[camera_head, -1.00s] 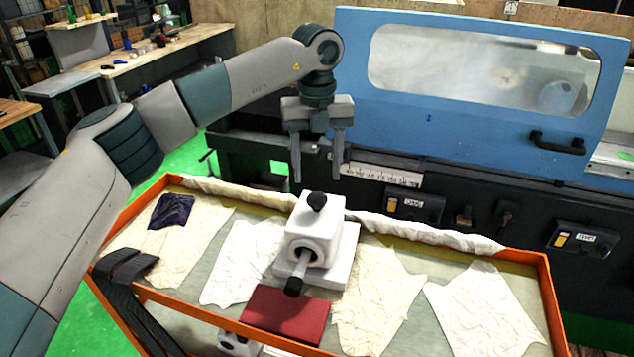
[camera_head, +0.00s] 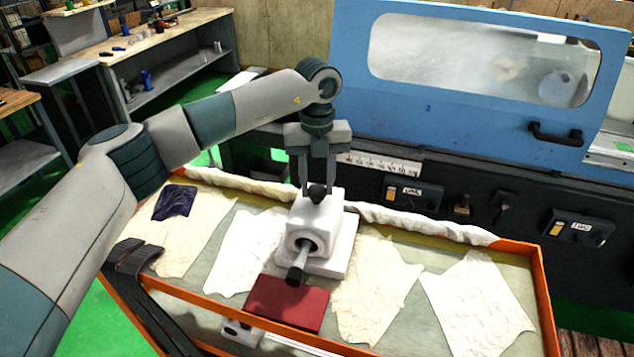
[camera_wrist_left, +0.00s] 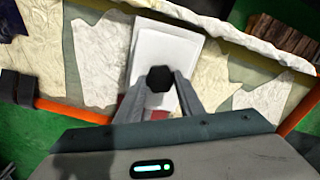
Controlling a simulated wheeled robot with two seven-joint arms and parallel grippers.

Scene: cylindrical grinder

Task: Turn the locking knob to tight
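The locking knob (camera_head: 317,192) is small and black, on top of a white block-shaped unit (camera_head: 325,222) with a round bore and a shaft with a black end pointing toward me. My left gripper (camera_head: 317,183) points straight down, its two fingers apart, with the tips at the knob's height on either side of it. In the left wrist view the knob (camera_wrist_left: 160,78) shows as a dark many-sided shape between the fingertips (camera_wrist_left: 162,92). The left gripper looks open; I cannot tell whether a finger touches the knob. My right gripper is not in view.
The unit stands on an orange-edged cart (camera_head: 540,290) with several pale cloths and a dark red block (camera_head: 287,302) in front. A dark blue cloth (camera_head: 174,202) lies at left. The blue-hooded grinder (camera_head: 460,120) stands close behind the cart.

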